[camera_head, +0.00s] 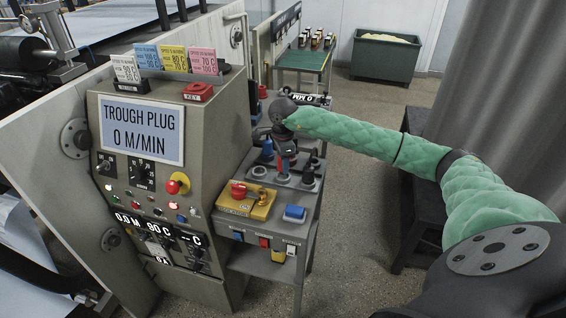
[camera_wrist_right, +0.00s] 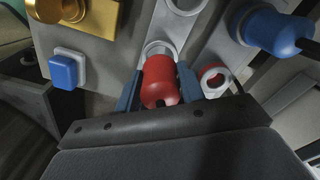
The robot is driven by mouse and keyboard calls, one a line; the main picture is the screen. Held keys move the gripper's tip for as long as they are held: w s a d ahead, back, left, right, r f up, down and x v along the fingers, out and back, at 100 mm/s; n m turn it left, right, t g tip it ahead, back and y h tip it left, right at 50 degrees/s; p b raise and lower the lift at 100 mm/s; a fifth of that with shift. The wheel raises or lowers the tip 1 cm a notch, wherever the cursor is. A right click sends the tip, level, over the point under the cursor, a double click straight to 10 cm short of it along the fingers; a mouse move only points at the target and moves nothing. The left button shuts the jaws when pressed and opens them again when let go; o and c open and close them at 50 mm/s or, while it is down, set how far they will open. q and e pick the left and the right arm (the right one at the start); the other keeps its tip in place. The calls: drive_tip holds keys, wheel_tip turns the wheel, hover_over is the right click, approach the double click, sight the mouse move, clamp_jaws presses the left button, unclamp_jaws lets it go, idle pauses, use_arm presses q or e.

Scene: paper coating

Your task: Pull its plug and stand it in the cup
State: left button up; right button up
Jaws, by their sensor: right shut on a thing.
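My right gripper (camera_head: 284,150) reaches down over the grey side table. In the right wrist view its two blue fingers (camera_wrist_right: 158,90) are shut on a red plug (camera_wrist_right: 160,82). The red plug shows as a small red patch (camera_head: 285,164) in the head view. A pale round socket (camera_wrist_right: 158,48) lies right at the plug's far end; I cannot tell whether the plug is still seated in it. A small red-rimmed cup (camera_wrist_right: 214,80) stands just right of the plug, and its mouth looks empty. My left gripper is not in view.
The control panel with a "TROUGH PLUG" sign (camera_head: 142,128) rises on the left.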

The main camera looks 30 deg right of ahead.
drive_tip(key=shift+f+b, duration=1.15)
drive_tip(key=shift+f, duration=0.35)
idle(0.3)
drive_tip(key=o, duration=1.1)
wheel_tip(320, 180, up, 6)
drive_tip(key=b, duration=0.2)
drive_tip(key=shift+r+b, duration=0.1)
drive_tip(key=shift+b, duration=0.2)
drive_tip(key=shift+r, duration=0.8)
